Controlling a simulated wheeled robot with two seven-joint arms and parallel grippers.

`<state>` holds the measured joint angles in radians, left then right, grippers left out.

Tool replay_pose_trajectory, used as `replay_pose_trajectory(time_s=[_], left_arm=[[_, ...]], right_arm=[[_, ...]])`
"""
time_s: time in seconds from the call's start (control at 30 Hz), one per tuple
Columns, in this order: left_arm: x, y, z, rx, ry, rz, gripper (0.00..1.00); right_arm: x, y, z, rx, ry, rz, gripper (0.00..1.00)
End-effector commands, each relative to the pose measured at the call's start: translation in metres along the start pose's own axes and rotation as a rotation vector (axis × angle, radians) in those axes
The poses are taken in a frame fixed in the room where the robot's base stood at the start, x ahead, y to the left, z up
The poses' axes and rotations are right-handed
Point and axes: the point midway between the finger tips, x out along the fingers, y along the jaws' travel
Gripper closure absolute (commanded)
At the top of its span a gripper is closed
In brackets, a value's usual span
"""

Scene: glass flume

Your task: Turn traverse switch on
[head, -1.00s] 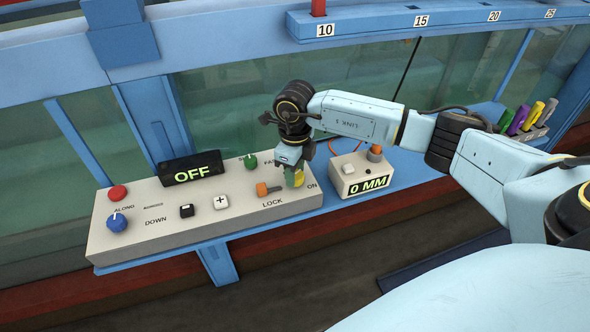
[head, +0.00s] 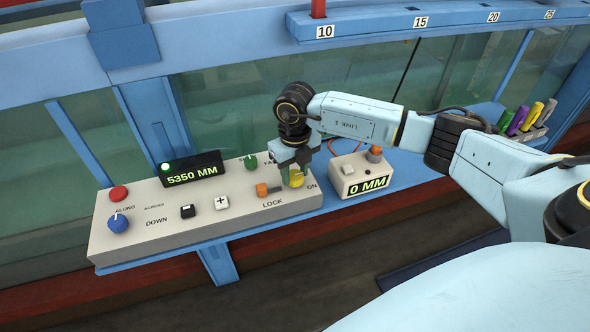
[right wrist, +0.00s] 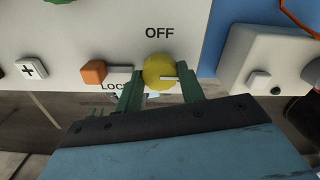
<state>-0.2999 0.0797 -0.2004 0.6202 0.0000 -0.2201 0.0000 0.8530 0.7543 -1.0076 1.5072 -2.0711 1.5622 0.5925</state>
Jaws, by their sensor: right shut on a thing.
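The traverse switch appears to be the yellow round knob (head: 296,178) at the right end of the grey control panel (head: 145,238), by the ON label. My left gripper is not in view.
The panel also carries a red button (head: 118,193), a blue knob (head: 117,223), a green knob (head: 251,161), a plus button (head: 221,202) and an orange lever (head: 262,190). A small box reading 0 MM (head: 348,175) stands to the right. Glass flume walls rise behind.

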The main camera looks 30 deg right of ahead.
Motion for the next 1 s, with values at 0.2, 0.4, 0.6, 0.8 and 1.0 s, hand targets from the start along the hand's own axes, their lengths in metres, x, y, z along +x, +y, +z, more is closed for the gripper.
replay_pose_trajectory(time_s=[0.2, 0.4, 0.6, 0.8, 1.0], left_arm=[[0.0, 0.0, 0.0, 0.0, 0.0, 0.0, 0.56], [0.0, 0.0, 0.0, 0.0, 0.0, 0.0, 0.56], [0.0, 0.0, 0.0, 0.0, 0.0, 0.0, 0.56], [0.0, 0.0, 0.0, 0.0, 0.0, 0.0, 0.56], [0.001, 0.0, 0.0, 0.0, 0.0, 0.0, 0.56]], right_arm=[[-0.001, -0.001, 0.001, 0.009, -0.003, 0.0, 0.84], [-0.001, -0.001, 0.001, 0.009, -0.004, 0.0, 0.57], [-0.001, 0.0, 0.001, 0.007, -0.002, 0.0, 0.4], [-0.001, 0.0, 0.0, 0.005, -0.001, 0.0, 0.4], [-0.018, 0.0, 0.001, 0.004, -0.004, 0.001, 0.4]])
